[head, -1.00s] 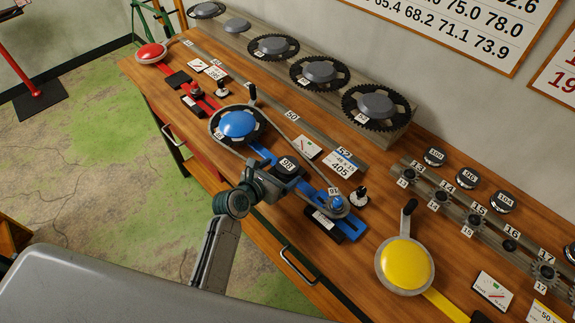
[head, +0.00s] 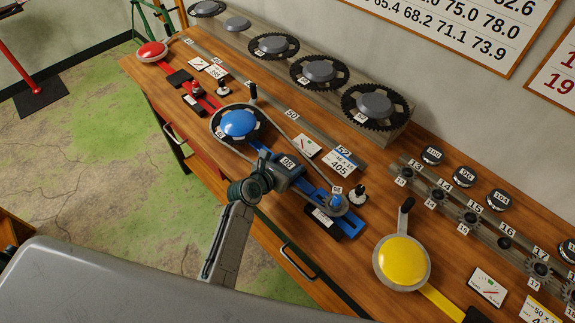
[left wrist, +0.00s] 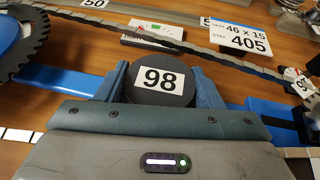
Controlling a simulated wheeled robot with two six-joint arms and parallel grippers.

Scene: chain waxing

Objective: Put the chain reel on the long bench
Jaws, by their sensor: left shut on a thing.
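The chain reel is a dark round puck with a white label reading 98; it shows in the left wrist view (left wrist: 160,84) and, mostly covered, in the head view (head: 288,163). My left gripper (head: 280,172) has a finger on each side of the reel, and it also shows in the left wrist view (left wrist: 165,90). It is shut on the reel, over the blue bar (head: 318,197) inside the chain loop. The long bench (head: 370,258) is the wooden one along the wall. My right gripper is not in view.
A chain (head: 298,150) loops from the blue-capped chainring (head: 238,124) to a small sprocket (head: 337,203). A card marked 405 (head: 342,161) lies behind. Several reels, including one marked 104 (head: 499,200), stand at the right. A yellow disc (head: 402,262) is at front right.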

